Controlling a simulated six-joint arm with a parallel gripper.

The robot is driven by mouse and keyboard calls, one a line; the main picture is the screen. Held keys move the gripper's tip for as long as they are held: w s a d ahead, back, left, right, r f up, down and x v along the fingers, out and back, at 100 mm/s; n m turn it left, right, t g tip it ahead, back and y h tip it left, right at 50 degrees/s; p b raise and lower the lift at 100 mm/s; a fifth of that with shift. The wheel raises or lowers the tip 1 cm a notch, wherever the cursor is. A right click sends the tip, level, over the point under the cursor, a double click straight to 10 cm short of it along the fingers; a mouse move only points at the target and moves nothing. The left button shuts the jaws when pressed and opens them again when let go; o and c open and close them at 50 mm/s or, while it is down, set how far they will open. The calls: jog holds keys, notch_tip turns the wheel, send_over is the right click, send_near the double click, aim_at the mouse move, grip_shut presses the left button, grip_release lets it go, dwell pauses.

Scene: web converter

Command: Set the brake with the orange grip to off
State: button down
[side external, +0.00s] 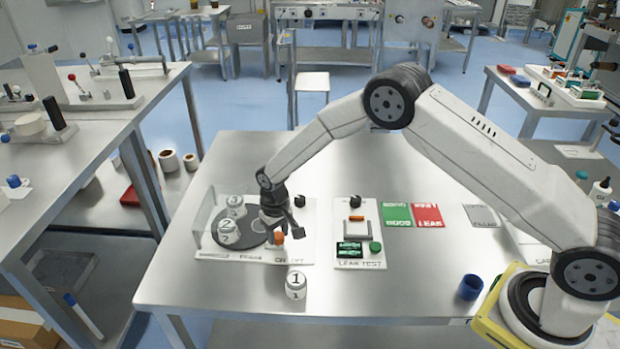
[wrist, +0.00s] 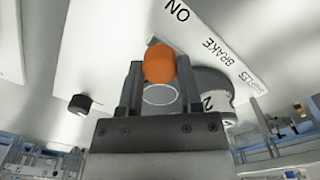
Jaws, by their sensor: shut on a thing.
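The brake's orange grip (side external: 278,239) stands at the front of a white panel (side external: 222,252), beside its printed labels. In the wrist view the orange grip (wrist: 160,62) sits between the two fingers of my gripper (wrist: 158,75). My gripper (side external: 275,222) is shut on it. The panel's lettering reads BRAKE, with ON near the grip in the wrist view; my gripper hides part of the lever and its travel. I cannot tell the lever's exact setting.
Numbered white rolls (side external: 228,234) stand on a dark round plate left of my gripper. A roll marked 1 (side external: 296,285) stands in front of the panel. A leak test panel (side external: 352,228) and green and red mats lie to the right. A blue cup (side external: 470,288) stands front right.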

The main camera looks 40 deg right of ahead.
jog(key=shift+s+d, duration=1.45)
jog(key=shift+d, duration=0.05)
jog(key=shift+c, duration=1.3)
grip_release()
jog(key=shift+r, duration=0.15)
jog(key=shift+r, duration=0.2)
notch_tip(320, 180, up, 7)
